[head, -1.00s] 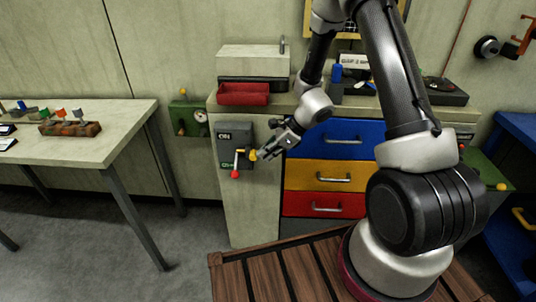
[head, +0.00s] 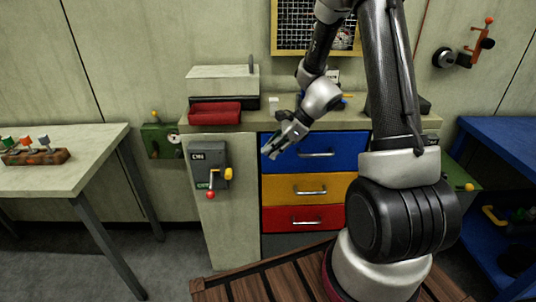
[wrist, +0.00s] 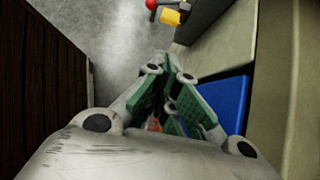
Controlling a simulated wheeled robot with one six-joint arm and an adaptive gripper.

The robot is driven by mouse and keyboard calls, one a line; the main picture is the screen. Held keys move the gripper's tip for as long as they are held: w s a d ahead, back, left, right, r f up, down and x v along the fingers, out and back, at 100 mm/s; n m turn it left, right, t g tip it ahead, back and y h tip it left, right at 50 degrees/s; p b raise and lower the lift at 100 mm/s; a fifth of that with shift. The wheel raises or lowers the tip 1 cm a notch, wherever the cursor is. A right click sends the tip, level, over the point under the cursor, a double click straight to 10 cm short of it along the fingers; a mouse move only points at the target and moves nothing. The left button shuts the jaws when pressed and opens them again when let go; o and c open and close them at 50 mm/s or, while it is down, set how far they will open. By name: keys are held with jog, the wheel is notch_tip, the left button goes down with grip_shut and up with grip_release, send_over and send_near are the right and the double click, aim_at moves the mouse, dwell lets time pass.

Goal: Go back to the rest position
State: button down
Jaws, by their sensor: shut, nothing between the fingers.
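My gripper (head: 272,150) is in front of the cabinet, near the left edge of the blue drawer (head: 330,152). Its fingers are shut with nothing between them. In the wrist view my gripper (wrist: 170,112) shows its green finger pads close together, with the blue drawer (wrist: 226,102) beside them. The grey switch box (head: 203,160) with a red-knobbed lever (head: 210,194) and a yellow knob (head: 228,174) is left of my gripper and apart from it. The lever points down.
A yellow drawer (head: 290,190) and a red drawer (head: 290,219) lie below the blue one. A red tray (head: 214,114) is on the counter. A table (head: 80,165) stands at left, a blue bench (head: 505,135) at right. Open floor (head: 170,225) lies between table and cabinet.

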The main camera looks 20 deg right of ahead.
dwell(0.4)
jog(key=s+d+r+n+g+h, duration=0.1)
jog(key=s+d+r+n+g, duration=0.1)
jog(key=s+n, duration=0.35)
jog(key=s+d+r+n+g+h, duration=0.1)
jog(key=s+d+r+n+g, duration=0.1)
jog(key=s+n, duration=0.35)
jog(key=s+d+r+n+t+h, duration=0.2)
jog(key=s+d+r+n+t, duration=0.1)
jog(key=s+r+n, duration=0.2)
jog(key=s+d+r+n+t+h, duration=0.2)
jog(key=s+r+n, duration=0.3)
jog(key=s+r, duration=0.4)
notch_tip(320, 180, up, 6)
jog(key=shift+d+f+n+t+h, duration=0.25)
jog(key=shift+d+t+h, duration=0.2)
jog(key=shift+h, duration=0.25)
jog(key=c, duration=2.2)
grip_release()
